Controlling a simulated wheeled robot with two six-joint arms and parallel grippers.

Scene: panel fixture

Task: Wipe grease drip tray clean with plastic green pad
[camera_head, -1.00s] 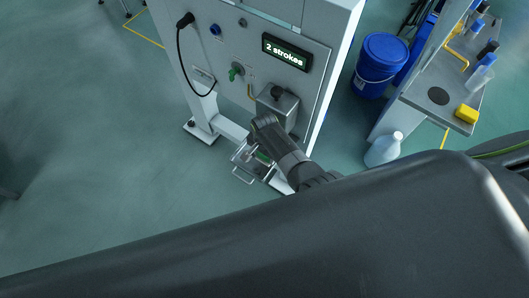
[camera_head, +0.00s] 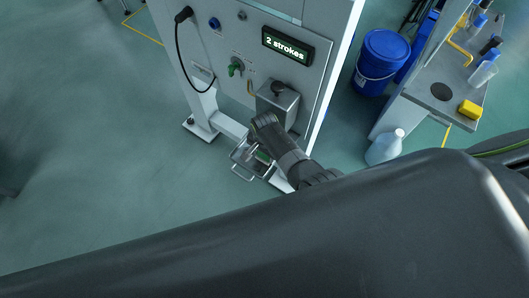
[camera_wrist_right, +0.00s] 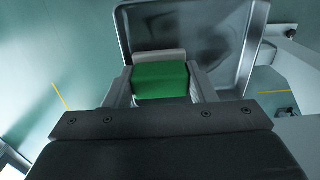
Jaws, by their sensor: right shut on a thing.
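The green pad (camera_wrist_right: 161,81) shows in the right wrist view between the two fingers of my right gripper (camera_wrist_right: 163,88), which is shut on it. The metal drip tray (camera_wrist_right: 207,35) has a raised rim and lies just beyond the pad. Whether the pad touches the tray floor I cannot tell. In the head view the tray (camera_head: 238,156) with its wire handle sits low at the foot of the panel fixture, and my right gripper (camera_head: 262,157) is over it, partly hidden by my wrist. My left gripper is not in view.
The panel (camera_head: 250,60) carries a display reading "2 strokes", a green valve handle (camera_head: 236,68) and a metal box (camera_head: 277,104). A blue bucket (camera_head: 381,62) and a clear jug (camera_head: 385,147) stand on the floor to the right, near a shelf with bottles and a yellow sponge (camera_head: 470,109).

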